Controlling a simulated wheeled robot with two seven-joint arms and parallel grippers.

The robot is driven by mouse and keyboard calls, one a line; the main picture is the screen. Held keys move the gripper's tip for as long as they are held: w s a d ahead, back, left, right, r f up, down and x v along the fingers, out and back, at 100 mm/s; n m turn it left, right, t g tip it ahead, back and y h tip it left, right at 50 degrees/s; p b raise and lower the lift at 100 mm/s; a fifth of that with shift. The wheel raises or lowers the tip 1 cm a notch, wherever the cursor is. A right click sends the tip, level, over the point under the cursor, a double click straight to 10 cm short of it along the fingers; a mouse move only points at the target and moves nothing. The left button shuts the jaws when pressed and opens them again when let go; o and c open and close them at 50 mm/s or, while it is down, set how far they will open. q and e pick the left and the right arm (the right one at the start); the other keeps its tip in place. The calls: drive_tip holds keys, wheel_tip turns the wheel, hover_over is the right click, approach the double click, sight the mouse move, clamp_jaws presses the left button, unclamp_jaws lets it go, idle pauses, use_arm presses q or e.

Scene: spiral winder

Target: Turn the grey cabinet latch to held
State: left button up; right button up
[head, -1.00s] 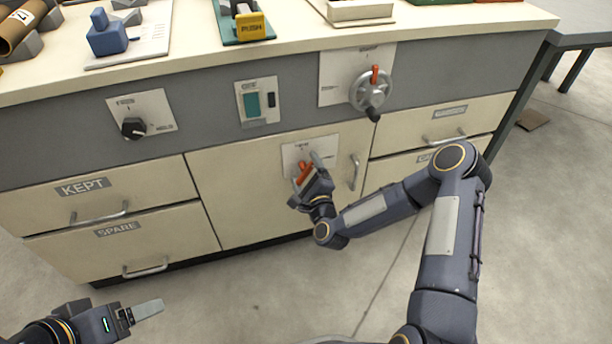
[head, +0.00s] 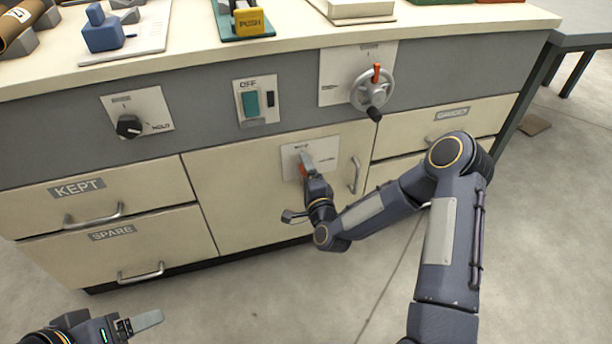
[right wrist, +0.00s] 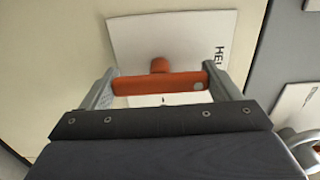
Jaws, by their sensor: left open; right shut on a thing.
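The latch is an orange bar (right wrist: 150,83) on a short orange stem, mounted on a white plate (right wrist: 140,35) on the cream cabinet door (head: 240,190). Part of a word, "HEL", shows at the plate's right side in the right wrist view. My right gripper (right wrist: 160,88) is shut on the bar, one grey finger at each end. In the head view my right gripper (head: 305,163) covers most of the latch, and only a little orange shows. My left gripper (head: 146,321) is open and empty, low at the left, away from the cabinet.
A door handle (head: 355,175) stands close to the right of the latch plate. Above are a black knob (head: 129,126), a green switch (head: 250,104) and a handwheel (head: 371,90). Drawers with bar handles (head: 93,213) flank the door. The floor in front is clear.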

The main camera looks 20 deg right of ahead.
idle(0.3)
drive_tip(key=o, duration=0.9)
drive_tip(key=shift+c, duration=0.2)
drive_tip(key=s+p, duration=0.1)
drive_tip(key=s, duration=0.6)
drive_tip(key=shift+s+d+p, duration=0.15)
drive_tip(key=shift+s+p, duration=0.2)
drive_tip(key=shift+s, duration=0.05)
